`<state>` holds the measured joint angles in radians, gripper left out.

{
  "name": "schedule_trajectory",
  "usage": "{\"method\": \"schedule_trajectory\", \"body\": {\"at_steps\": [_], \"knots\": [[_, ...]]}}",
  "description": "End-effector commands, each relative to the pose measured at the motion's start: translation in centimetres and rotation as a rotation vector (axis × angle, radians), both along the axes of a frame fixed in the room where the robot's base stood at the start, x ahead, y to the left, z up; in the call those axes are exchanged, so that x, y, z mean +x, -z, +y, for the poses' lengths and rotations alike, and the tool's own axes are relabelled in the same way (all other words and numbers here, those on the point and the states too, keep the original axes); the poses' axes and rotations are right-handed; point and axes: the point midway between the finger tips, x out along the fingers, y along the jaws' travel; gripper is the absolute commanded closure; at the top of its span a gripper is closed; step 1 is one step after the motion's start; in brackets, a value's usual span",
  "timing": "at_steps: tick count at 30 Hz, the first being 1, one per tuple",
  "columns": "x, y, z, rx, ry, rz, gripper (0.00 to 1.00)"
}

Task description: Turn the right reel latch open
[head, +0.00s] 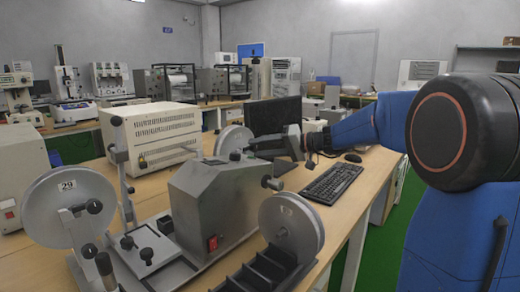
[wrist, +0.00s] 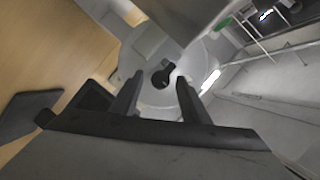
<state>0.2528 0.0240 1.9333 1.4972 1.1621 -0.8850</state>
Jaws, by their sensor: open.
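My gripper (head: 264,146) reaches in from the right over the table, at the far grey reel (head: 230,138) behind the machine's grey housing. In the wrist view my gripper (wrist: 159,83) is open, its two dark fingers apart. A small black latch (wrist: 162,76) with a round end shows at the middle of the pale grey reel disc (wrist: 205,62), just ahead of and between the fingertips. I cannot tell whether the fingers touch it. In the head view the latch is hidden or too small to make out.
The sloped grey machine housing (head: 212,195) stands close in front of my gripper. A reel marked 29 (head: 68,203) is at the left and another reel (head: 292,226) at the front. A keyboard (head: 332,181), a dark monitor (head: 271,116) and a beige box (head: 152,134) are nearby.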

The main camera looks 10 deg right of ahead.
Motion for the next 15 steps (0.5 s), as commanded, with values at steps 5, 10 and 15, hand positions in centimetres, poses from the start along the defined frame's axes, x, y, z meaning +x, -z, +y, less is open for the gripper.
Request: {"method": "schedule_trajectory", "body": {"at_steps": [5, 10, 15], "knots": [[0.24, 0.1, 0.38, 0.0, -0.001, 0.0, 0.58], [0.24, 0.09, 0.36, 0.0, 0.0, 0.0, 0.58], [0.22, 0.09, 0.35, 0.0, 0.0, 0.0, 0.94]]}}
